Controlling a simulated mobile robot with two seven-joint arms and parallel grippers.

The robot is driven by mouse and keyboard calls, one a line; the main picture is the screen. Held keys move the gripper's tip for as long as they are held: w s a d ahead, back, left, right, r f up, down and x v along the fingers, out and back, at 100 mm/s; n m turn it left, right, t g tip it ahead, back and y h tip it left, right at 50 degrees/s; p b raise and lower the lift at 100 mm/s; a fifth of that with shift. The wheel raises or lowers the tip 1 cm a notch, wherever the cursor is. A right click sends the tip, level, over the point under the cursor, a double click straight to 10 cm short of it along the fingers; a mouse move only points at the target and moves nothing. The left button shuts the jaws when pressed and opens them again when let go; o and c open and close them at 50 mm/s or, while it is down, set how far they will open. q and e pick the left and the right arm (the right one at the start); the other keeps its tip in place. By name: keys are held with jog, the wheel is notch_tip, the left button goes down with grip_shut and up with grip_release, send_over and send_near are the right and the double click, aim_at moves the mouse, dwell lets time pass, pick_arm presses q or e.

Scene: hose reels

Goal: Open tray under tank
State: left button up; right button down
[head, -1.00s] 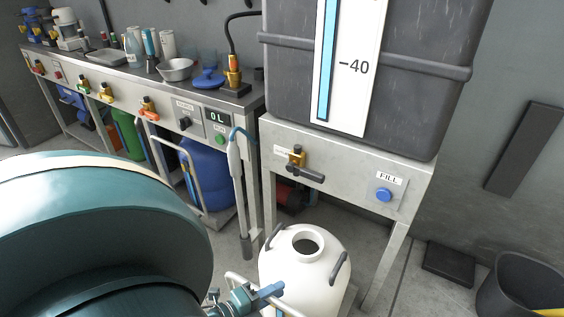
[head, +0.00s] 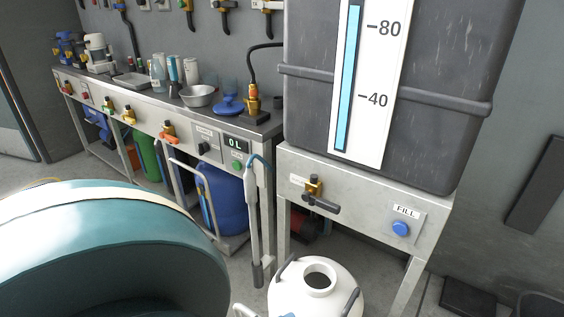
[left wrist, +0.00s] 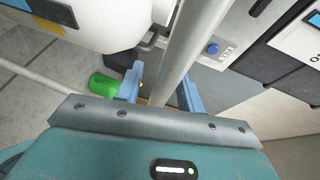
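A large grey tank (head: 450,60) with a white level gauge (head: 365,70) sits on a metal stand (head: 360,205). The stand's front has a brass valve with a dark lever (head: 318,200) and a blue FILL button (head: 401,229). A white container with dark handles (head: 300,300) is on the floor below the valve. I cannot make out a tray under the tank. My left gripper (left wrist: 162,90) has its blue fingers apart; a metal post (left wrist: 180,60) passes between or behind them, contact unclear. In the head view the gripper is almost wholly cut off. My right gripper is not in view.
A workbench (head: 140,105) with bowls, bottles and valves runs along the left wall, with a blue barrel (head: 226,205) under it. A grey nozzle wand (head: 254,220) hangs at its right end. In the left wrist view, a green object (left wrist: 103,84) is left of the fingers.

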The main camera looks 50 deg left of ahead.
pick_arm(q)
jog(key=shift+s, duration=0.15)
jog(key=p+v, duration=0.2)
jog(key=v, duration=1.1)
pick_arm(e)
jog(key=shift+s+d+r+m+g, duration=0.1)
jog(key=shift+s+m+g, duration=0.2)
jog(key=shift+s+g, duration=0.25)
pick_arm(q)
jog(key=shift+r, duration=0.1)
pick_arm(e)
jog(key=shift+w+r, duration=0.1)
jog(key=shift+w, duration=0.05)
